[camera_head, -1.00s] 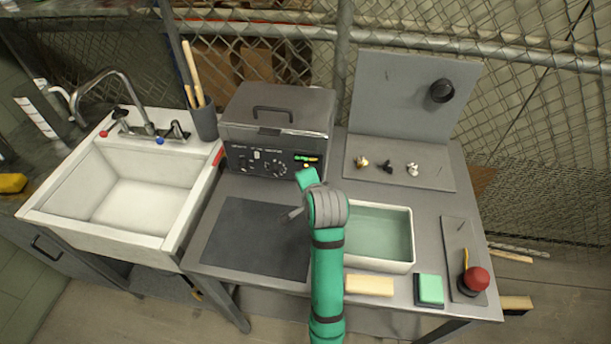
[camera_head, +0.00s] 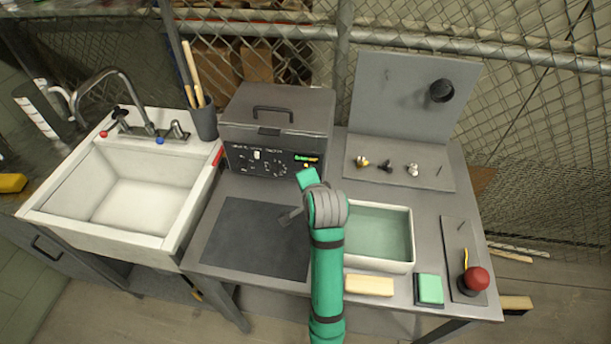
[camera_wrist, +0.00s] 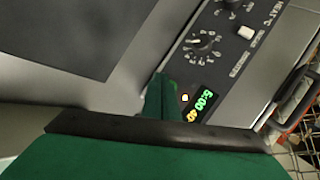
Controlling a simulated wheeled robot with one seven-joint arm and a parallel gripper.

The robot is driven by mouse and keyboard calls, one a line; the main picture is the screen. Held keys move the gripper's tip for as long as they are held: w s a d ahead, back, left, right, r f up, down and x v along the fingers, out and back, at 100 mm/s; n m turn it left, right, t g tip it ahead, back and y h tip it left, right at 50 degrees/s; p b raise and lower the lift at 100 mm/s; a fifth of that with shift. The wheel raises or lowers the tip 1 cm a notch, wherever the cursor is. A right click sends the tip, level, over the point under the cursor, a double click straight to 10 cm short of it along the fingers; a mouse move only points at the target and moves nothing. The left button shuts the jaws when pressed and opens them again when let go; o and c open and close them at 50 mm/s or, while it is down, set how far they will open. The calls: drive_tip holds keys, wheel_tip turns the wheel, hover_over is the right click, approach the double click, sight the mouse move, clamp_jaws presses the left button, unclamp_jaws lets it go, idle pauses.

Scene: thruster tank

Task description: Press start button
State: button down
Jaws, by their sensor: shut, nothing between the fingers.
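A grey box-shaped machine with a lidded top (camera_head: 277,105) stands at the back of the bench. Its dark front panel (camera_head: 270,162) carries knobs, a pale switch and a lit display. In the wrist view, the display (camera_wrist: 203,104) shows green and amber digits. I cannot read which is the start button. My gripper (camera_wrist: 160,85) is shut and empty, its green tip close to the lit button. Contact cannot be told. The head view hides its fingertips.
A water-filled tray (camera_head: 378,236) lies right of my arm, with a cream block (camera_head: 369,285) in front. A dark mat (camera_head: 255,238) lies left of my arm. A sink (camera_head: 140,195) is further left.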

drive_tip(key=shift+w, duration=0.1)
drive_tip(key=shift+w, duration=0.3)
drive_tip(key=shift+w+d, duration=0.1)
drive_tip(key=shift+w, duration=0.35)
idle(0.8)
drive_tip(key=shift+s, duration=0.85)
drive_tip(key=shift+s+a, duration=0.2)
drive_tip(key=shift+s, duration=0.65)
drive_tip(key=shift+s+a, duration=0.15)
drive_tip(key=shift+s, duration=0.65)
drive_tip(key=shift+s+a, duration=0.2)
drive_tip(key=shift+s, duration=0.65)
